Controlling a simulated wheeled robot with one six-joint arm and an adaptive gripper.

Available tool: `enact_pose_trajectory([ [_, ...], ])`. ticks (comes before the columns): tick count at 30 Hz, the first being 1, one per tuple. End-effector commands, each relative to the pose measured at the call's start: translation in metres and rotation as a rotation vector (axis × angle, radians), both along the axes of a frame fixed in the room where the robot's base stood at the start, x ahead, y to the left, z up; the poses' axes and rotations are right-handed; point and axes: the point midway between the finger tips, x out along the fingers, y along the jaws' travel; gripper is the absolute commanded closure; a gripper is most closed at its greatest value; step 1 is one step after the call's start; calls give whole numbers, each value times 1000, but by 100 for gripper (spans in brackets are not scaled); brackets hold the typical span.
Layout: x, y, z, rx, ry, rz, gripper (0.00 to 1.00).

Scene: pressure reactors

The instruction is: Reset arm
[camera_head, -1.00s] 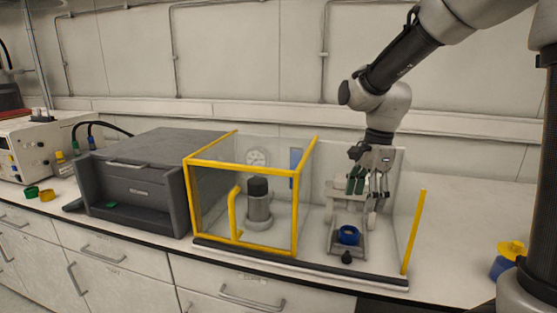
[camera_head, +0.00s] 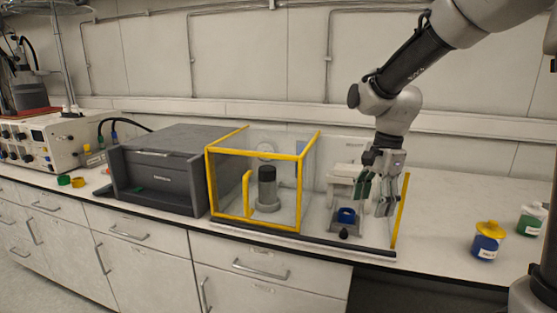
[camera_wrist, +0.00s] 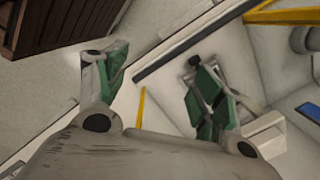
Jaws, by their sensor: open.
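My gripper (camera_head: 376,200) hangs from the arm in front of the right-hand bay of the yellow-framed enclosure (camera_head: 254,152). Its green-padded fingers are spread apart and nothing is between them; they also show apart in the wrist view (camera_wrist: 160,95). A grey cylindrical reactor with a dark top (camera_head: 267,186) stands behind the yellow-framed door in the left bay.
A dark grey cabinet (camera_head: 165,172) stands left of the enclosure. A white instrument (camera_head: 45,140) and green and yellow caps (camera_head: 71,181) are farther left. A blue jar with a yellow lid (camera_head: 488,240) and a green-and-white jar (camera_head: 531,219) stand at right. The counter between enclosure and jars is clear.

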Motion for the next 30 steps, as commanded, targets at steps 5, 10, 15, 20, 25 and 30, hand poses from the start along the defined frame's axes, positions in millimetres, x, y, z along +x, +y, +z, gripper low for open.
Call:
enact_pose_trajectory([
  [5, -3, -2, -2, -3, -10, 141, 32],
  [10, -15, -8, -10, -11, -5, 354, 32],
  [15, -38, -22, -5, -16, -32, 626, 32],
  [20, -75, -50, 14, -39, -104, 943, 32],
  [25, -128, -89, 38, -117, -216, 1222, 32],
  [30, -173, -117, 55, -220, -319, 1254, 32],
])
